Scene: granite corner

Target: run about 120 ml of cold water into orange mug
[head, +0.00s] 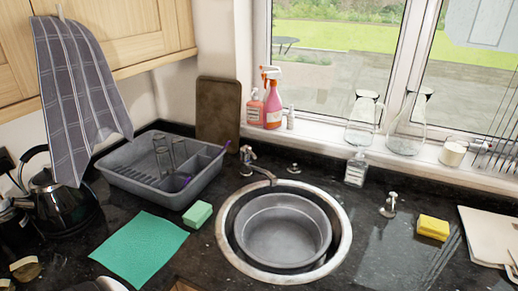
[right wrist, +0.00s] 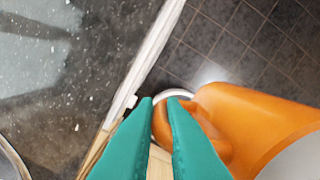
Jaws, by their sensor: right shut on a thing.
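The orange mug (right wrist: 245,125) shows only in the right wrist view, at the right, partly cut off by the frame. My right gripper (right wrist: 160,104) has green fingers closed on the mug's handle side. The mug is beside the counter's edge, with dark tiled floor beneath it. In the head view the tap (head: 258,168) stands at the back of the round sink (head: 343,245), its spout reaching over a grey bowl (head: 285,232) in the sink. No water stream is visible. My left gripper is not in view.
A grey dish rack (head: 135,178), green sponge (head: 197,214) and green cloth (head: 140,248) lie left of the sink. A soap bottle (head: 356,168), metal knob fitting (head: 389,205), yellow sponge (head: 433,227) and pale boards (head: 490,232) are to the right. Dark counter between them is partly clear.

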